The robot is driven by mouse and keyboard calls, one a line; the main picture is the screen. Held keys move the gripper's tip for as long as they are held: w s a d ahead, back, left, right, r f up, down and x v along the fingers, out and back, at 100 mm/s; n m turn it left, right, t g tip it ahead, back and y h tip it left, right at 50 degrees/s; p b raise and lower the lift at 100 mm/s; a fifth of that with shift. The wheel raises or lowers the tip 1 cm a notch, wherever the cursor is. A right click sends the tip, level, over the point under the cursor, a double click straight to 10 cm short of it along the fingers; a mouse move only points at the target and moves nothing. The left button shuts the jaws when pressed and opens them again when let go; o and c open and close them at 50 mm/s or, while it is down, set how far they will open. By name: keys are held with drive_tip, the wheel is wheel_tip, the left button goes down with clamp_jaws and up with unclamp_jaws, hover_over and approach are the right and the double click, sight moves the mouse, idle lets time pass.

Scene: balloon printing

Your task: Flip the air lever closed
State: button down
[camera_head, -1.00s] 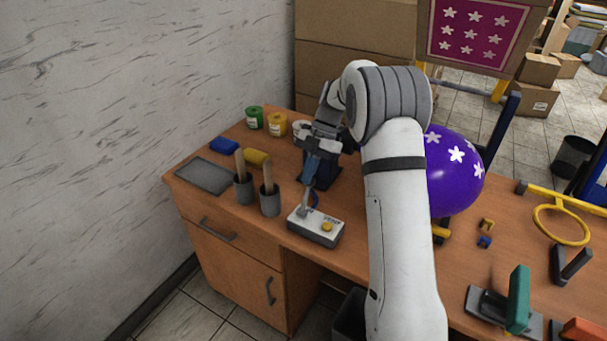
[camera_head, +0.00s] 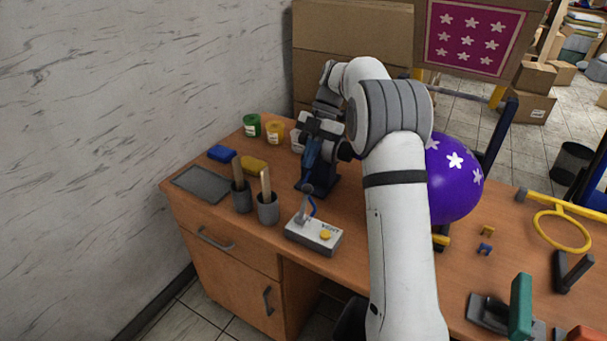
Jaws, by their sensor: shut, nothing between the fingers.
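The air lever (camera_head: 305,203) is a thin grey stick with a dark round knob. I cannot tell whether the fingertips touch the knob.
The box sits near the wooden desk's (camera_head: 346,262) front edge. Two grey cups (camera_head: 267,211) with wooden-handled tools stand to its left. A dark blue stand (camera_head: 318,183) is behind. A purple star-printed balloon (camera_head: 453,180) is right of my arm.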

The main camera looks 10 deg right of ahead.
drive_tip(key=shift+w+d+r, duration=0.9)
drive_tip(key=shift+r, duration=0.15)
